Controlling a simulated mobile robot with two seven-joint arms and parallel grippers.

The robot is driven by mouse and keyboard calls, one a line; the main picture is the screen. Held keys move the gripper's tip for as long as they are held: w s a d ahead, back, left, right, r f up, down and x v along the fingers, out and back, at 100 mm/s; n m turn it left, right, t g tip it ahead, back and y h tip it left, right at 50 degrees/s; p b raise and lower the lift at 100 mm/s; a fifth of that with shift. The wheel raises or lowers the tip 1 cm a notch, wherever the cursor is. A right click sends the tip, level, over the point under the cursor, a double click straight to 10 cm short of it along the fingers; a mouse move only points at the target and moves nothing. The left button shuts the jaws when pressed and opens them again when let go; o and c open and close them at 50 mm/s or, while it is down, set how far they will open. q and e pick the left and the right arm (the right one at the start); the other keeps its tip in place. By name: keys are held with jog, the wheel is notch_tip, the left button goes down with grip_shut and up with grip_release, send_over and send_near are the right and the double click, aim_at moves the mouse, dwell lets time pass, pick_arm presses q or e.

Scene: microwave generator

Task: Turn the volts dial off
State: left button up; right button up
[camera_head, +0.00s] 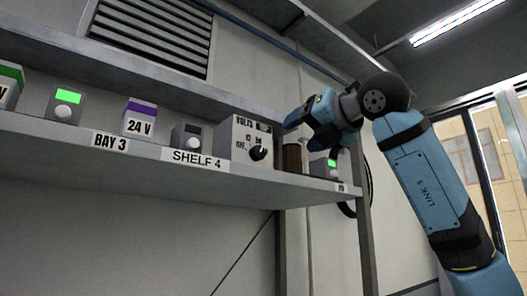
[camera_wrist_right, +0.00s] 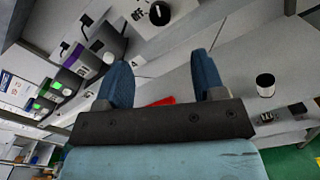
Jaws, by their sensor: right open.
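The volts dial (camera_head: 258,153) is a black round knob with a pale pointer mark, on the front of a light grey box (camera_head: 227,140) marked VOLTS, 12 and OFF. In the head view its exact setting is too small to tell. The dial also shows near the top of the right wrist view (camera_wrist_right: 159,13). My right gripper (camera_head: 303,130) is open and empty, to the right of the box and apart from the dial. Its two blue fingers (camera_wrist_right: 160,68) stand wide apart in the wrist view, with the dial beyond them. My left gripper is not in view.
The box stands on a grey shelf labelled SHELF 4 (camera_head: 195,159). To its left are a dark-faced unit (camera_head: 186,138), a 24 V box (camera_head: 139,120) and a green-screened unit (camera_head: 64,106). A brown cylinder (camera_head: 292,158) and another green-screened unit (camera_head: 325,168) stand close below my right gripper.

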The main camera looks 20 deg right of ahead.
aim_at(261, 151)
jog(key=p+x, duration=0.3)
jog(key=x, duration=1)
jog(key=shift+f, duration=0.15)
jog(key=shift+c, duration=0.3)
jog(key=c, duration=0.9)
